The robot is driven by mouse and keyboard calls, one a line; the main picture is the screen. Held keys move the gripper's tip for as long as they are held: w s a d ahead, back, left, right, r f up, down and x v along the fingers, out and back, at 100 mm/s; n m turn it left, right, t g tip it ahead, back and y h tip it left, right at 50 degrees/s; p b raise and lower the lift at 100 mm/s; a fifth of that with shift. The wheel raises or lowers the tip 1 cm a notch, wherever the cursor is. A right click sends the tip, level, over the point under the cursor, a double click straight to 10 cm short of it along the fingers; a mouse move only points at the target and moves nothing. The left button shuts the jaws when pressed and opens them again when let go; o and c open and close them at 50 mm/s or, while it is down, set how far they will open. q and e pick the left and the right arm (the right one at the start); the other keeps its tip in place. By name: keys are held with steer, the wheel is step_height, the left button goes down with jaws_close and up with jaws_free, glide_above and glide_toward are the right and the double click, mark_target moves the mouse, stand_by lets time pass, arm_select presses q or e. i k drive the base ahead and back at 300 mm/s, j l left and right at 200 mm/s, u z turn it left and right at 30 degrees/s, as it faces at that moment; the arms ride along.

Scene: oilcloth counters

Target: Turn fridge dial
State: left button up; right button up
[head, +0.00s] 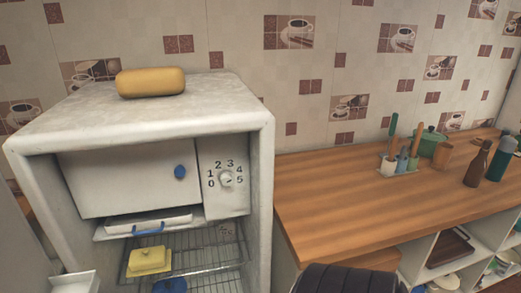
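The fridge (262,160) stands at the left with its main compartment open to view. Its dial (227,179) is a small pale round knob on a white panel at the upper right inside, beside the closed freezer flap (120,182). Neither of my grippers is in view, and nothing covers the dial.
A yellow loaf-like object (150,82) lies on the fridge top. A yellow butter dish (150,261) sits on the wire shelf. A wooden counter (350,205) at the right holds utensils, a green pot (431,142) and bottles. A dark rounded shape (350,280) shows at the bottom edge.

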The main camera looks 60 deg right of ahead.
mark_target(226, 177)
steer(key=l+z, duration=0.15)
steer(key=z, duration=0.2)
steer(key=k+l+z, duration=0.1)
steer(key=z, duration=0.3)
steer(key=l+z, duration=0.35)
